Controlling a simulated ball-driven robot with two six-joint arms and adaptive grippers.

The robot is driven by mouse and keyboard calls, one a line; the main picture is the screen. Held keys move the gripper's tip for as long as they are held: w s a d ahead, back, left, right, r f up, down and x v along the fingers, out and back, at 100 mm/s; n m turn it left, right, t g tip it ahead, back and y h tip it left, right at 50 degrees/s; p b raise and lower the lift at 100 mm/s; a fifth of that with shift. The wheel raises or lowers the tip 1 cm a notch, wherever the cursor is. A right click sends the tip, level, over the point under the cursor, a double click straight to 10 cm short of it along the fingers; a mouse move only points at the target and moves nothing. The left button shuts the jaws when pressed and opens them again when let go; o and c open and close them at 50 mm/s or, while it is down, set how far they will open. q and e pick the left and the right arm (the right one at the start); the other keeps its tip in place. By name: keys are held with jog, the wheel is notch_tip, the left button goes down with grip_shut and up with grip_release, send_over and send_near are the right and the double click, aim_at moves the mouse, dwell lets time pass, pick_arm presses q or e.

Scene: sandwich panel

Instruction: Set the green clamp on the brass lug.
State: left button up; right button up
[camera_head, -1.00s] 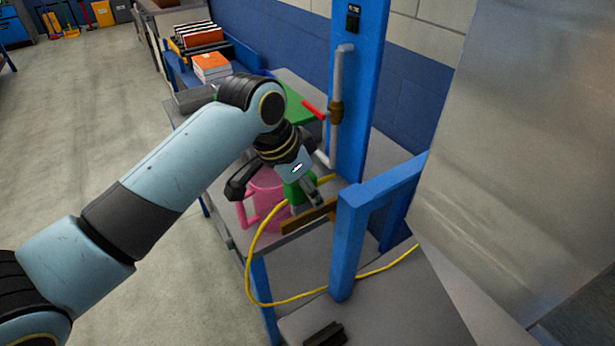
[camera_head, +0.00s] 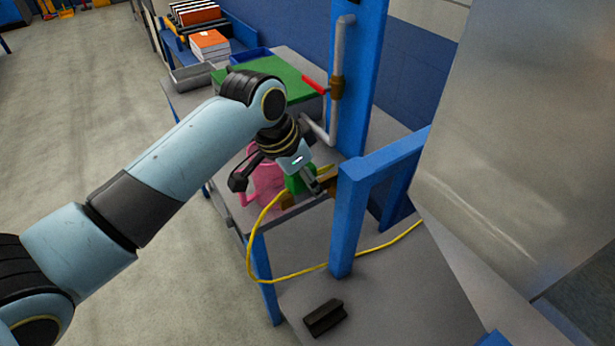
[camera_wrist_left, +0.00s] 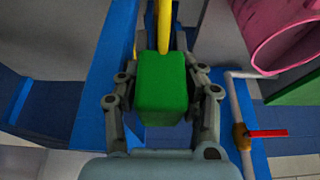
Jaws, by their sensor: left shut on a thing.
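The green clamp (camera_head: 297,184) is held in my left gripper (camera_head: 282,186), whose fingers close on both sides of it. In the left wrist view the clamp (camera_wrist_left: 162,85) is a green block between the two fingers (camera_wrist_left: 163,100), with a yellow cable (camera_wrist_left: 164,25) running from its far end. A brownish, brass-like bar (camera_head: 328,187) shows beside the blue post, partly hidden behind the gripper and clamp; I cannot tell for sure that it is the lug, or whether the clamp touches it. My right gripper is not in view.
A pink mug-like vessel (camera_head: 267,180) stands close behind the gripper. A blue frame (camera_head: 347,225) rises just right of it. A pipe with a red-handled valve (camera_head: 336,88) is behind. The yellow cable (camera_head: 300,272) loops below. A dark grooved block (camera_head: 325,318) lies in front.

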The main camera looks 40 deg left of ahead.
pick_arm(q)
jog(key=shift+f, duration=0.55)
jog(key=o, duration=1.3)
jog(key=shift+o, duration=0.2)
jog(key=shift+r, duration=0.1)
jog(key=v, duration=1.1)
jog(key=shift+s+r, duration=0.3)
jog(key=shift+r, duration=0.05)
jog(key=shift+a, duration=0.1)
